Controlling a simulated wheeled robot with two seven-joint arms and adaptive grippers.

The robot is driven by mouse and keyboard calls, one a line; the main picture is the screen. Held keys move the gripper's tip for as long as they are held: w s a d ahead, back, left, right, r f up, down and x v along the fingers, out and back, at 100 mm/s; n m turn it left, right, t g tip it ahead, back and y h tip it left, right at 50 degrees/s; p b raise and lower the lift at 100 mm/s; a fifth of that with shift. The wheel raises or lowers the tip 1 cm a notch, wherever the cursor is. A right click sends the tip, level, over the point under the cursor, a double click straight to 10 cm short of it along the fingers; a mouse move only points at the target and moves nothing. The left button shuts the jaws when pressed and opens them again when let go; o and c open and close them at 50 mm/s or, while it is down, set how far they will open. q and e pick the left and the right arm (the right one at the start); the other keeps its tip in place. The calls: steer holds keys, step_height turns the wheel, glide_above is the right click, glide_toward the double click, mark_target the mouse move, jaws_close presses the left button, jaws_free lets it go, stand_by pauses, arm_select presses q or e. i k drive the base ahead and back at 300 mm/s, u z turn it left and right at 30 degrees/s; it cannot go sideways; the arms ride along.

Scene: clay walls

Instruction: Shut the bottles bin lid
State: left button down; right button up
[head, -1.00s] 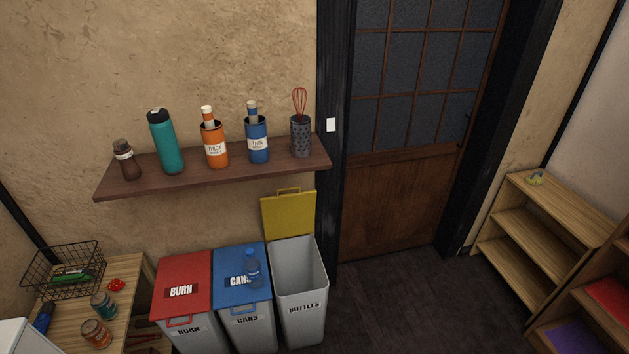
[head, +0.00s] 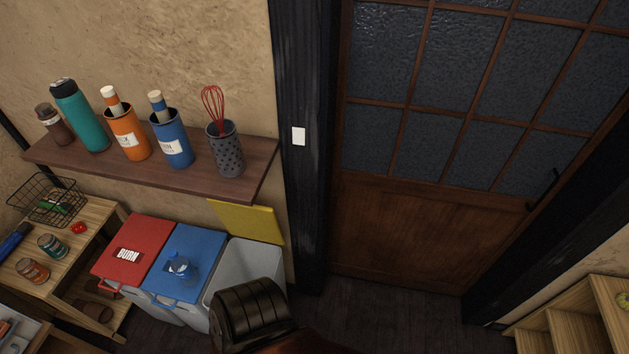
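The bottles bin (head: 243,264) is the grey bin at the right end of the row below the shelf. Its yellow lid (head: 248,222) stands raised at the back, near the wall, so the bin is open. A dark ribbed part of my own arm rises from the bottom edge and hides the bin's lower front and its label. No gripper fingers show in the head view.
The red burn bin (head: 135,246) and blue cans bin (head: 205,248) have shut lids. A blue bottle (head: 180,267) stands on the cans lid. The shelf (head: 150,172) with containers overhangs behind the bins. Dark floor (head: 365,312) is clear before the door.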

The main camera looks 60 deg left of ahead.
mark_target(257, 222)
steer(key=i, duration=1.25)
steer(key=u, duration=2.05)
